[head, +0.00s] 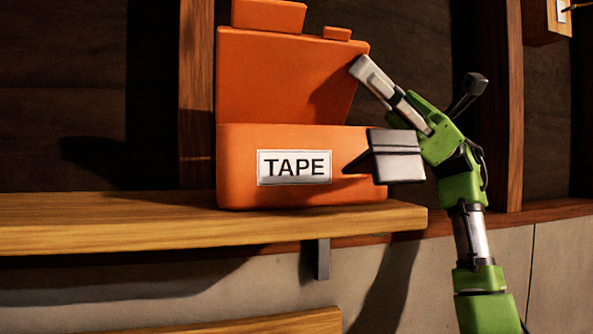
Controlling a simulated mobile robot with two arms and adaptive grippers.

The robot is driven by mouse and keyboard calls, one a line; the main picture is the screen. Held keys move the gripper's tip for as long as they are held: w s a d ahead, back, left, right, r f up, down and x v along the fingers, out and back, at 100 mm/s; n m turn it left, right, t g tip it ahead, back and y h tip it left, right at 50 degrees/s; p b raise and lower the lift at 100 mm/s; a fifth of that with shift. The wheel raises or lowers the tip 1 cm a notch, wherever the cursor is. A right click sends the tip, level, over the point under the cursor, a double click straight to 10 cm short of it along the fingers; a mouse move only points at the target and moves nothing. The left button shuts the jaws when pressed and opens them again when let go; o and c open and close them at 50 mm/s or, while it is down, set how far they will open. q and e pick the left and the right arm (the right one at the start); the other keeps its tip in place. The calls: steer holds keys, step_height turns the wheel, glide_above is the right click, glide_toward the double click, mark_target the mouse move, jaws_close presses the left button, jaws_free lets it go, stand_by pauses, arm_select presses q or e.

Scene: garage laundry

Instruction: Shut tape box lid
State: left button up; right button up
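The orange tape box (235,178) with a white "TAPE" label stands upright on a wooden shelf. Its lid (280,75) is open and stands up at the back of the box, leaning slightly. My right gripper (356,118) is at the box's right side with its fingers spread wide. The upper finger is at the lid's upper right edge; I cannot tell whether it touches. The lower finger is in front of the box's right front corner. Nothing is seen between the fingers. The inside of the box is hidden by its front wall. My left gripper is not in view.
The wooden shelf (110,225) is bare to the left of the box and ends just right of it. A dark bracket (322,260) is under the shelf. Wooden posts (197,95) and a dark wall are behind. Another wooden edge (270,322) shows lower down.

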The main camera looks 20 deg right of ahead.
steer(key=shift+s+d, duration=0.2)
steer(key=shift+d, duration=2.2)
